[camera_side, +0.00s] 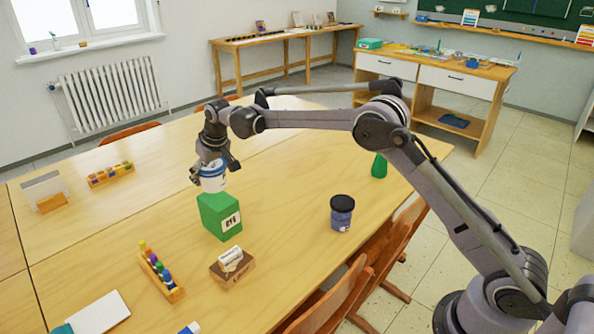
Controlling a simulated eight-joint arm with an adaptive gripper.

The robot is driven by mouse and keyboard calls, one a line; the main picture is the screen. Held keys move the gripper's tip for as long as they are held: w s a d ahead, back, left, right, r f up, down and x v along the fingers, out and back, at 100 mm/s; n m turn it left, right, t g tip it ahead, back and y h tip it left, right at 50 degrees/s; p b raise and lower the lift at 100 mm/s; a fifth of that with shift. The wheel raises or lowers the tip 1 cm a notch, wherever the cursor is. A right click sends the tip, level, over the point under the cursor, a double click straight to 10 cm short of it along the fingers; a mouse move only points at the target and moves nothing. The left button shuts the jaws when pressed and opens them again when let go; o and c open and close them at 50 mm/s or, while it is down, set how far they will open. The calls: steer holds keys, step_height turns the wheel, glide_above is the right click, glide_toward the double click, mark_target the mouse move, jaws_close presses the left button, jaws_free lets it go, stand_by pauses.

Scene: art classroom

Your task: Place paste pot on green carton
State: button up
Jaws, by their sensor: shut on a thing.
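The paste pot (213,182), white with blue on it, is upright between the fingers of my gripper (213,170). My gripper points down and is shut on the pot, hiding part of its upper half. The green carton (213,217) with a white label stands on the table directly below the pot. The pot's base is at the carton's top in the picture; I cannot tell whether they touch.
A wooden block with a white item (232,267) and a peg rack (161,272) are in front. A colourful rack (111,174) lies left.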

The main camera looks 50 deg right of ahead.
mark_target(212, 186)
steer(key=shift+f, duration=2.05)
steer(key=shift+f, duration=0.1)
steer(key=o, duration=1.5)
